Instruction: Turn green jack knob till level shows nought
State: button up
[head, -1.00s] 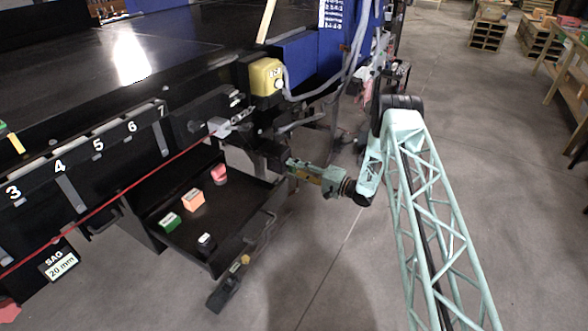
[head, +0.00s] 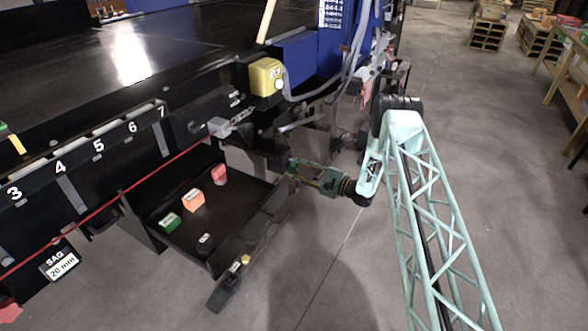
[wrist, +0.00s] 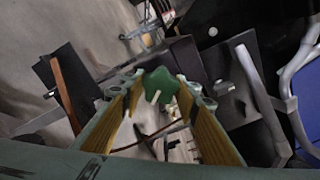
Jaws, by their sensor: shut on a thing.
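The green jack knob (wrist: 157,84) shows in the wrist view as a lobed green handle with a white mark. It sits between the yellow-lined fingers of my gripper (wrist: 158,92), which is shut on it. In the head view my gripper (head: 302,174) reaches left to the dark bracket beside the conveyor frame, and the knob is too hidden there to make out. I cannot make out a level or its reading in either view.
A black tray (head: 235,215) left of my gripper holds small green, orange, pink and black blocks. A yellow box (head: 266,77) is on the conveyor frame above. A sign (head: 60,262) reads SAG 20 mm. Open floor (head: 345,285) lies at right.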

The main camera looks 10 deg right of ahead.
jog(key=shift+m, duration=0.7)
jog(key=o, duration=0.9)
jog(key=shift+s, duration=0.1)
jog(key=shift+v, duration=5.9)
jog(key=shift+r, duration=0.1)
